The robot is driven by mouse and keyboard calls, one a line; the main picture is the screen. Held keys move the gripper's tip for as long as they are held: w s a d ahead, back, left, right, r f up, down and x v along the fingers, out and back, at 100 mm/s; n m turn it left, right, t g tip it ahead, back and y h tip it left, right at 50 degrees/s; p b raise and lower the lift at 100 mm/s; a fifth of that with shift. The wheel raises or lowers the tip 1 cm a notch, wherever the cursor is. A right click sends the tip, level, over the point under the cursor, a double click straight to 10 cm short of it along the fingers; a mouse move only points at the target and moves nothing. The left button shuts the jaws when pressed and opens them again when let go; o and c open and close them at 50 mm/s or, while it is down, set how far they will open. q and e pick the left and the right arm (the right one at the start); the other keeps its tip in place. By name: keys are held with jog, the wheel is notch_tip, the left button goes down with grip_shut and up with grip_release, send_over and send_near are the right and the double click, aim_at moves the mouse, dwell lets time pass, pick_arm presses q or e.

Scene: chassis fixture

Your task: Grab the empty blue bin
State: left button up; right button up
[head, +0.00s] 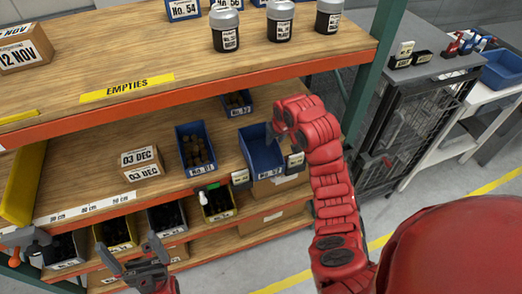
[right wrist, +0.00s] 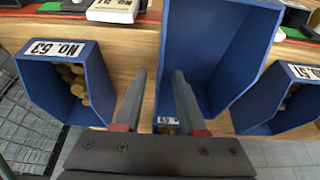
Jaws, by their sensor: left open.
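The empty blue bin (head: 258,155) stands on the middle shelf in the head view, with a bare interior. In the right wrist view the same bin (right wrist: 225,40) fills the upper middle. My right gripper (head: 279,132) reaches over the bin in the head view. In the right wrist view its two fingers (right wrist: 158,75) are apart, and the bin's left wall appears between them; I cannot tell whether they touch it. My left gripper (head: 130,243) is open and empty, low at the left in front of the bottom shelf.
Blue bin No. 51 (head: 184,137), with brown pieces, stands left of the empty bin; bin No. 53 (right wrist: 88,55), also filled, stands on its other side. A small box (head: 141,163) sits further left. The upper shelf (head: 170,100) overhangs. A green post (head: 370,75) rises at right.

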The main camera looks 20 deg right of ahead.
aim_at(272, 148)
jog(key=p+x, duration=0.1)
jog(key=x, duration=0.2)
jog(key=shift+s+d+f+p, duration=0.1)
jog(key=shift+s+f+p, duration=0.2)
jog(key=shift+f+p, duration=0.05)
jog(key=shift+w+f, duration=0.25)
jog(key=shift+f, duration=0.2)
grip_shut()
dwell(0.8)
